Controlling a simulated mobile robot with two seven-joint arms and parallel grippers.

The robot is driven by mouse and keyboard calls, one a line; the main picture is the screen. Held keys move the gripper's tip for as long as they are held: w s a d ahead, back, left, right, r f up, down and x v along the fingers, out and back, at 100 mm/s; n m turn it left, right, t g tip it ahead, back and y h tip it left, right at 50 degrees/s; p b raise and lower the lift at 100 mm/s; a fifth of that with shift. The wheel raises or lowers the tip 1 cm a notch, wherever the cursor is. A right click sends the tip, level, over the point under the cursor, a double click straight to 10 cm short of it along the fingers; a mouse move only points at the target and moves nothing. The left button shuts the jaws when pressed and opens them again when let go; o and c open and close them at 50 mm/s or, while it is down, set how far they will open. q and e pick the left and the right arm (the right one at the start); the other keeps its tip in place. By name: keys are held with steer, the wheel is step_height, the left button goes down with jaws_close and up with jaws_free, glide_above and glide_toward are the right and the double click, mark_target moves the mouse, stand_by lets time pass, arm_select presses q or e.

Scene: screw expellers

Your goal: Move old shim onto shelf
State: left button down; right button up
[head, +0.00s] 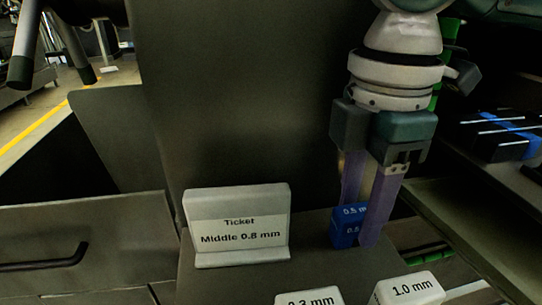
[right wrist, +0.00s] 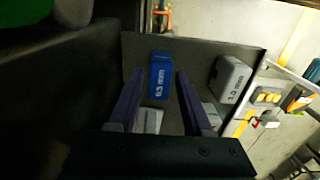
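A blue shim block (head: 345,232) marked 0.5 mm stands on a dark shelf-like surface (head: 235,285). My right gripper (head: 362,225) points down over it, with its purple fingers on either side of the block. In the right wrist view, the blue block (right wrist: 160,76) lies ahead between the open fingertips (right wrist: 154,80), with a gap on each side. It rests on the surface and is not gripped.
A ticket stand (head: 238,228) reading "Middle 0.8 mm" is left of the blue block. White blocks, one marked 1.0 mm (head: 408,289) and one partly cut off (head: 308,298), sit in front. A drawer with a black handle (head: 45,263) is at left. A dark panel rises behind.

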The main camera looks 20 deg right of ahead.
steer(key=shift+o, duration=0.7)
steer(key=shift+r, duration=0.35)
step_height(320, 180, up, 12)
steer(key=p, duration=0.1)
steer(key=shift+f+p, duration=0.15)
steer(key=shift+p, duration=0.25)
step_height(320, 180, up, 14)
steer(key=p, duration=1.8)
glide_above(359, 209)
